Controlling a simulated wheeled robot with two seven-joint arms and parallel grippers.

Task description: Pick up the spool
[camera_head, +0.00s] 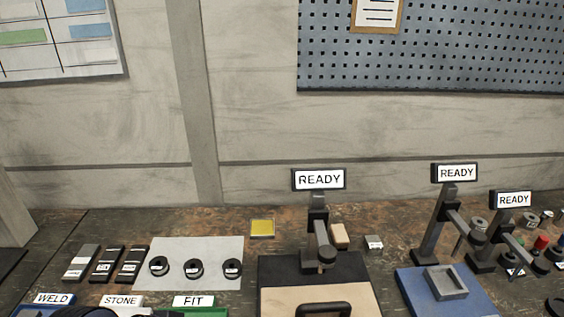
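No thing in view is clearly marked as the spool. A grey round piece (478,223) with a dark centre stands at the right behind the black stand arms, partly hidden by them; it may be the spool, but it is too small to tell. Three black rings with white labels, the left one (158,266), the middle one (193,268) and the right one (232,267), lie apart on a pale sheet (212,248). Neither gripper can be made out. A dark rounded shape at the bottom left edge is cut off and unclear.
Microscope-like stands with READY signs (319,180) rise at centre and right. A blue mat (418,291) holds a grey tray (447,281). Small parts crowd the far right. Labelled dark blocks (107,264) lie left. A yellow pad (262,228) lies at the back, with some bare bench around it.

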